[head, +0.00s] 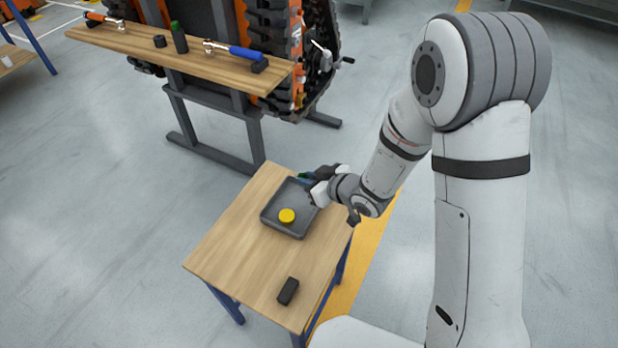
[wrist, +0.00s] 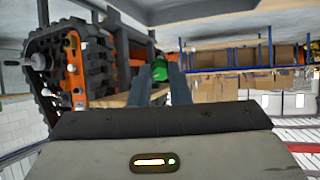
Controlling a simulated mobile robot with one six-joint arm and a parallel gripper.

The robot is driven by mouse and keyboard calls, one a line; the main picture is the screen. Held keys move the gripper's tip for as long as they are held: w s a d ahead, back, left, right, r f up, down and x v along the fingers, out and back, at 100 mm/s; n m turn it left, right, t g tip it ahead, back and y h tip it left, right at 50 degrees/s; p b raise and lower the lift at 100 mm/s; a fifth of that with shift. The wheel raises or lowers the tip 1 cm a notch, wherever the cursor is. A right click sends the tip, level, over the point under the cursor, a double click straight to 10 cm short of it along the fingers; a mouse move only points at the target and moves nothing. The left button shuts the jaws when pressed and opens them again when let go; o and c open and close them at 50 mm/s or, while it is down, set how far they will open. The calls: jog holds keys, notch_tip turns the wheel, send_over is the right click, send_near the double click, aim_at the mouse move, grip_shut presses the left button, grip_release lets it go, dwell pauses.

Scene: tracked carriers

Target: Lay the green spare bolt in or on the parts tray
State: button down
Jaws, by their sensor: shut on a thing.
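The parts tray (head: 268,222) is a dark grey shallow tray on the small wooden table. A round yellow thing lies in it. My gripper (head: 304,178) is over the tray's far right corner in the head view. It is shut on the green spare bolt (wrist: 159,70), which shows between the two fingers (wrist: 162,80) in the wrist view. In the head view only a small green bit shows at the fingertips. I cannot tell whether the bolt touches the tray.
The yellow thing (head: 287,216) takes up part of the tray. A black block (head: 288,291) lies near the front of the small table (head: 232,255).

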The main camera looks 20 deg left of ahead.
aim_at(309, 204)
jog(key=shift+f+b, duration=3.05)
jog(key=shift+f, duration=0.75)
jog(key=c, duration=1.3)
grip_release()
jog(key=p+v, duration=0.1)
jog(key=v, duration=0.7)
jog(key=shift+a, duration=0.1)
